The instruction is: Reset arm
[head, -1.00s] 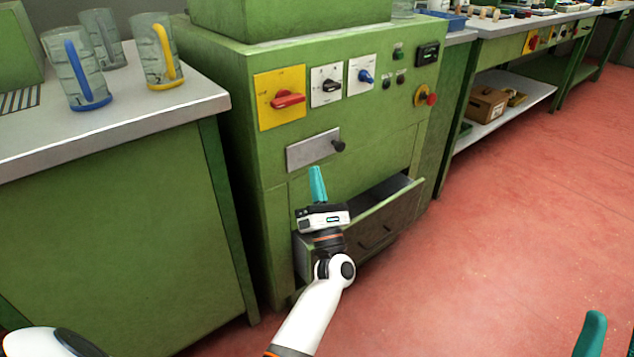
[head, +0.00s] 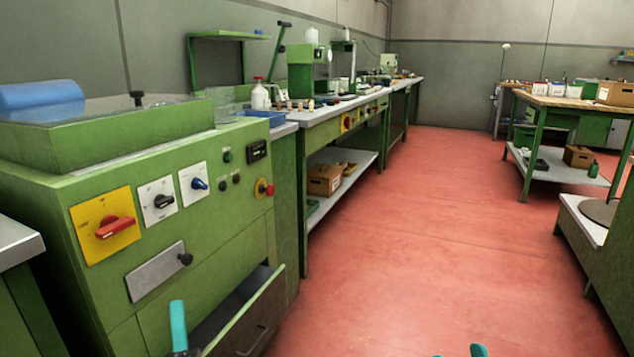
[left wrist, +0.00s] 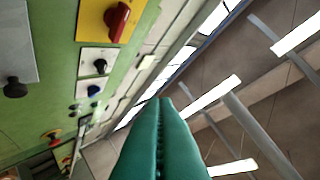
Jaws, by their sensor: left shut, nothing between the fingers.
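My left gripper (head: 178,328) is at the bottom of the head view, its teal fingers pointing up in front of the green machine (head: 215,240). In the left wrist view its two green fingers (left wrist: 158,110) are pressed together with nothing between them. The fingertips of my right gripper (head: 472,350) just show at the bottom edge of the head view, over the red floor; their opening cannot be judged. The machine's lower drawer (head: 255,322) is pulled out, just right of my left gripper.
The machine has a red switch (head: 115,228) on a yellow plate. A long workbench (head: 340,112) with several items on top runs behind it. A cardboard box (head: 324,180) sits on its lower shelf. The red floor (head: 430,225) is clear through the middle. Another table (head: 560,102) stands far right.

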